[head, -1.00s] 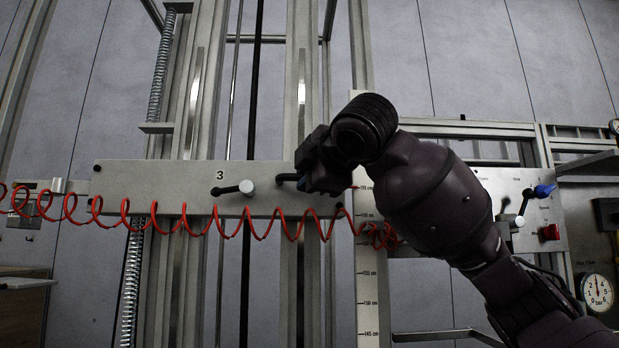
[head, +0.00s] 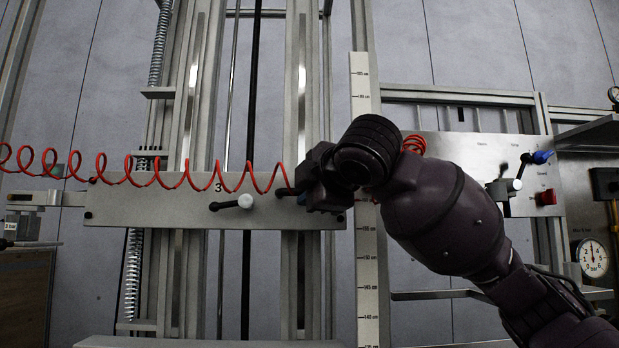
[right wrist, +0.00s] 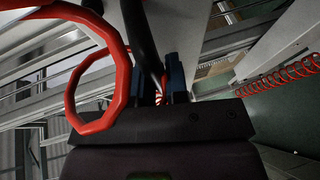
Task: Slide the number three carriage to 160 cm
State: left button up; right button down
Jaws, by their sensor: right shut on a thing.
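The number three carriage (head: 150,213) is a pale flat plate marked "3" on vertical rails. The vertical cm scale (head: 368,280) stands just right of the plate. The plate's right end is level with roughly the upper 150s to 160; the gripper hides the exact reading. My left gripper is not in view.
A red coiled hose (head: 170,180) runs across the plate's top edge and loops close to my right gripper (right wrist: 98,80). A control panel (head: 480,180) with a blue-handled valve and red switch is at right, a pressure gauge (head: 590,257) below. Another pale horizontal edge (head: 200,342) lies below.

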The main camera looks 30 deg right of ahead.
jog(key=shift+w+a+f, duration=0.1)
jog(key=shift+w+f, duration=0.05)
jog(key=shift+f, duration=0.35)
jog(key=c, duration=1.1)
grip_release()
jog(key=shift+c, duration=0.2)
jog(key=shift+r, duration=0.15)
jog(key=v, duration=1.1)
